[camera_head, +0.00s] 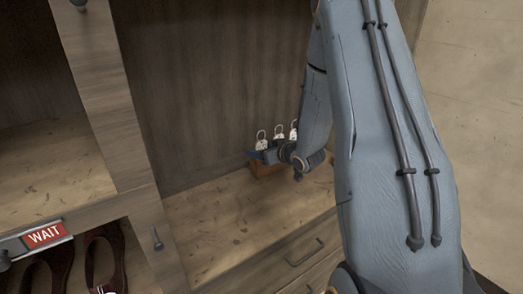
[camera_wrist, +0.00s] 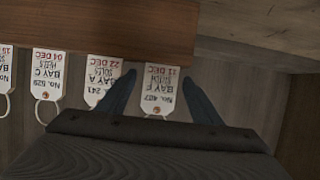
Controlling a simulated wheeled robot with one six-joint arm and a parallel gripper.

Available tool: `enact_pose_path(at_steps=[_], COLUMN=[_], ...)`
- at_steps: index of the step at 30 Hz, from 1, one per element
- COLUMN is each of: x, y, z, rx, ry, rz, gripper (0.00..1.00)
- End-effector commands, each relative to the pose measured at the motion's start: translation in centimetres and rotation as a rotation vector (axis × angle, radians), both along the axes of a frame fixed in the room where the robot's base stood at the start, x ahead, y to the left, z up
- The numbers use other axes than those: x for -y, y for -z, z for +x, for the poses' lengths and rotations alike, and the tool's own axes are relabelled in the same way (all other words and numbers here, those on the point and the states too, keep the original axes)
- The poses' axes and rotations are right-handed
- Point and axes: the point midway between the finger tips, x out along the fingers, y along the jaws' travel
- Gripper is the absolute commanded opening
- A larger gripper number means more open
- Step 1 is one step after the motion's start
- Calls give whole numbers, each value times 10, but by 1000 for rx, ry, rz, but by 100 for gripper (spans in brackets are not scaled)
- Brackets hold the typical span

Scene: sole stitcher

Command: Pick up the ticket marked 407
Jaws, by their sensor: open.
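In the wrist view, the ticket marked 407 (camera_wrist: 159,100) is a white tag with a red date and upside-down print. My gripper (camera_wrist: 158,77) is open, with one dark finger on each side of this ticket. The left finger is between it and the ticket marked 241 (camera_wrist: 99,72). The ring end of 407 is partly hidden by the gripper body. In the head view, my gripper (camera_head: 267,155) is at the holder (camera_head: 265,171); several white tickets (camera_head: 261,141) show there, their numbers too small to read.
The holder stands on a wooden shelf (camera_head: 220,215) inside a cabinet.

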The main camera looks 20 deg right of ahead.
Motion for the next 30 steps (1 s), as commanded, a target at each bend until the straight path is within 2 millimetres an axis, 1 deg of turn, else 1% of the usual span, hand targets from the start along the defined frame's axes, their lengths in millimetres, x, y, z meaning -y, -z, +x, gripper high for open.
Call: enact_pose_path(at_steps=[1,5,6,8,9,16,20,23,26,30], x=[0,0,0,0,0,0,1,1,1,1], y=[0,0,0,0,0,-1,-6,-13,-25,-47], z=[0,0,0,0,0,0,0,0,0,0], rx=[0,0,0,0,0,0,1,1,2,5], ry=[0,0,0,0,0,1,1,0,1,1], rz=[0,0,0,0,0,0,-1,-2,-1,-3], gripper=[58,36,29,19,16,16,16,16,16,16])
